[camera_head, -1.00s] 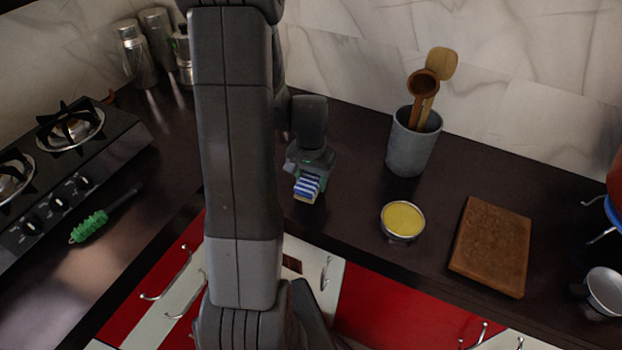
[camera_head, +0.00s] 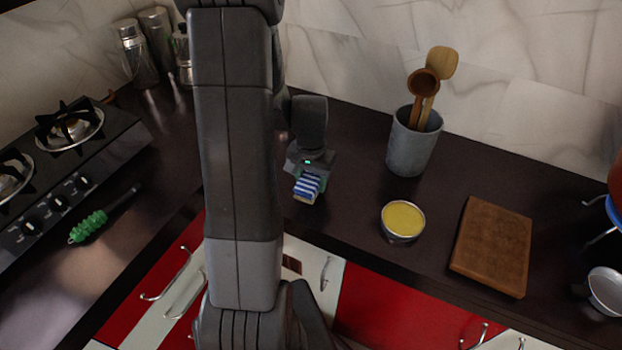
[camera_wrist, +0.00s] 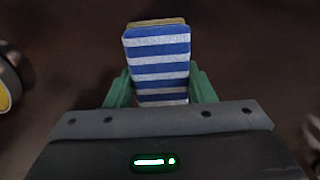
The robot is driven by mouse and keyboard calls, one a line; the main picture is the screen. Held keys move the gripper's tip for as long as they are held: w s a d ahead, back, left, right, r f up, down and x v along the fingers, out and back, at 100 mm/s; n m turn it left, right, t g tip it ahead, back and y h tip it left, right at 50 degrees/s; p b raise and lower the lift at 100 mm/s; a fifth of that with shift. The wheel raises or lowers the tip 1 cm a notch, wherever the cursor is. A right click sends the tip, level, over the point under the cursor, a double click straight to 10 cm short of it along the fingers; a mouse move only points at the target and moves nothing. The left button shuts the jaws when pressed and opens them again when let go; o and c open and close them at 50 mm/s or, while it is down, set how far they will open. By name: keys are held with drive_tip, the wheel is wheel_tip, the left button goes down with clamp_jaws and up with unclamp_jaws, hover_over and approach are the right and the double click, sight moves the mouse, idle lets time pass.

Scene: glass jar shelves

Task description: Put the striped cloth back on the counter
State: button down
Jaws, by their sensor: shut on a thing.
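The striped cloth (camera_head: 307,188) is a small folded piece with blue and white stripes. It also shows in the wrist view (camera_wrist: 158,62), between the green fingers. My gripper (camera_head: 311,183) is shut on it; in the wrist view its fingers (camera_wrist: 160,85) press on both sides of the cloth. The cloth is over the dark counter (camera_head: 350,150), left of the yellow-filled tin. I cannot tell whether the cloth touches the counter. My arm hides part of the counter to the left.
A round tin with yellow contents (camera_head: 403,221) stands right of the cloth. A grey utensil pot (camera_head: 414,143) stands behind it, and a wooden board (camera_head: 491,246) lies further right. A stove (camera_head: 60,165) and a green brush (camera_head: 88,227) are at the left.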

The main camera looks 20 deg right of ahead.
drive_tip(key=shift+f+b, duration=0.4)
drive_tip(key=shift+f, duration=0.1)
idle(0.3)
drive_tip(key=c, duration=0.6)
unclamp_jaws()
drive_tip(key=shift+r, duration=0.15)
drive_tip(key=shift+r+p, duration=2.95)
drive_tip(key=shift+r, duration=0.95)
